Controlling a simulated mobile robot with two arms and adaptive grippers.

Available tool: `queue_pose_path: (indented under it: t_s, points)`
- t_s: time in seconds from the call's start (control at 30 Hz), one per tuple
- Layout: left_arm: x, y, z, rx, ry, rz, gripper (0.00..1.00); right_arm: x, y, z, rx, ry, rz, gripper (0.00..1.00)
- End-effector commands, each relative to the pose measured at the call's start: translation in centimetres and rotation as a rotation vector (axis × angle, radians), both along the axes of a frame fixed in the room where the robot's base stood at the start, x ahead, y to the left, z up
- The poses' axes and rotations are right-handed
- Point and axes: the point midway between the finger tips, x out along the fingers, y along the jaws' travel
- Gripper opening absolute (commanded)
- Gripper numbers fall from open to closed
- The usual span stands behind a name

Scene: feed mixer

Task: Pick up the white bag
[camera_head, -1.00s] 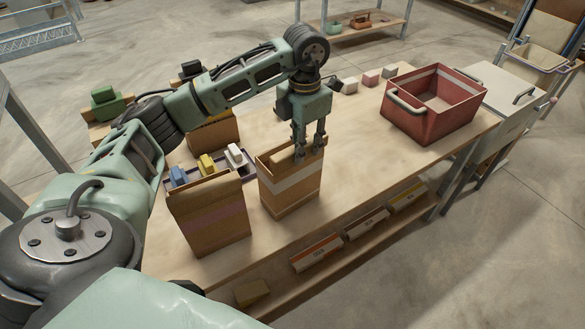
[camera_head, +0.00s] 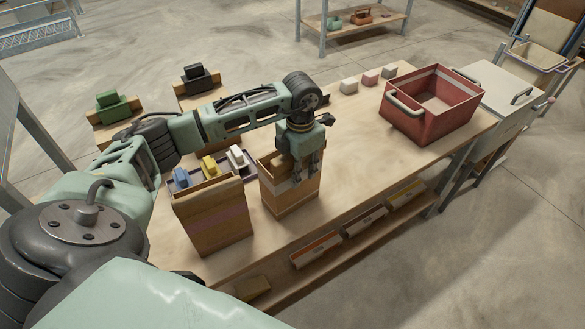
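No all-white bag shows. A brown open-topped bag with a white band (camera_head: 291,196) stands upright on the table. My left gripper (camera_head: 305,174) points down at its mouth, with the fingertips low near the front rim. The two fingers show a gap between them. I cannot tell whether the tips are inside the bag or touching its rim. The gripper hides part of the mouth and the band. My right gripper is not in view.
A second brown bag with a pinkish band (camera_head: 217,218) stands close on the left. Behind it a tray holds blue, yellow (camera_head: 209,166) and white blocks. A red bin (camera_head: 432,110) stands on the right of the table (camera_head: 350,150). Small blocks (camera_head: 370,79) lie along the back edge.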

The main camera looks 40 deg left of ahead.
Motion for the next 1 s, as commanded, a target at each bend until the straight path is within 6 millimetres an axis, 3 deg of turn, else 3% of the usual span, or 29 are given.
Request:
queue_pose_path:
  t_s: [0.23, 0.77, 1.0]
  points:
    - [0.0, 0.0, 0.0, 0.000, 0.000, 0.000, 0.00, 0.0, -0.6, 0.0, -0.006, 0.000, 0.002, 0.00]
    - [0.0, 0.0, 0.2, 0.000, -0.001, 0.000, 0.00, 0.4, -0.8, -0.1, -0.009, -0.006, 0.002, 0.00]
    - [0.1, 0.0, 2.0, -0.001, -0.005, -0.001, 0.00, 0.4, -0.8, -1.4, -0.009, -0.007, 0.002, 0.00]
